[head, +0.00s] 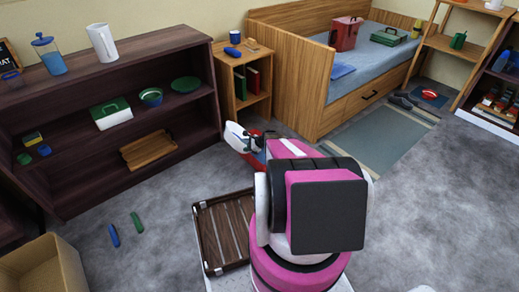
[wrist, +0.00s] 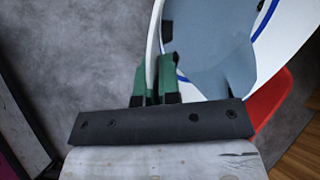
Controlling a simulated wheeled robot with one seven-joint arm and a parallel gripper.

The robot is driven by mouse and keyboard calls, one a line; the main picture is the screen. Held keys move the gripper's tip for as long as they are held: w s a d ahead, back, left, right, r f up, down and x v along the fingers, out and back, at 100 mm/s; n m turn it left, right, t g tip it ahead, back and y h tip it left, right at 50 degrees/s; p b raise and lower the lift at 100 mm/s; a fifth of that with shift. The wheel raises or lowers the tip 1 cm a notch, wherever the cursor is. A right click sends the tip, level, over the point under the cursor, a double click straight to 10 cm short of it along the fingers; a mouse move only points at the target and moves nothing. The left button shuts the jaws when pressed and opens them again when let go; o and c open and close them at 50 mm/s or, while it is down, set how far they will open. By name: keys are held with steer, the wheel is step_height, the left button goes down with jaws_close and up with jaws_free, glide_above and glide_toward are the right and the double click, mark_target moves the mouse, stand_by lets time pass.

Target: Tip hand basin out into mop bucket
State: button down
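The hand basin (wrist: 153,40) is white with a blue line inside its rim and a grey-blue inside, perhaps water. My gripper (wrist: 155,78) is shut on its wall, one green finger on each side. In the head view the basin (head: 234,131) shows as a white edge left of my arm, held up and looking tilted; my arm hides the rest. A red thing (wrist: 272,100), perhaps the mop bucket, shows below the basin in the wrist view. Its outline is mostly hidden, so I cannot tell how the basin lines up with it.
A dark shelf (head: 120,45) stands at the left, a small wooden cabinet (head: 235,85) behind my arm and a bed (head: 300,85) at the back. A slatted wooden rack (head: 225,235) and a cardboard box (head: 45,268) are near. Grey floor (head: 440,190) is free at the right.

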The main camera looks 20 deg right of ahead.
steer(key=shift+w+d+y, duration=0.1)
steer(key=shift+d+y, duration=0.7)
stand_by(0.5)
steer(key=shift+d+r+m, duration=0.2)
steer(key=shift+m, duration=0.1)
steer(key=s+a+f+n+h+b, duration=0.1)
steer(key=a+f+n+h+b, duration=0.1)
steer(key=a+f+h, duration=0.6)
steer(key=shift+a+f+n+h, duration=0.15)
steer(key=shift+a+n+h, duration=0.25)
steer(key=shift+a+h, duration=1.1)
steer(key=shift+a+y, duration=0.5)
steer(key=shift+a, duration=0.05)
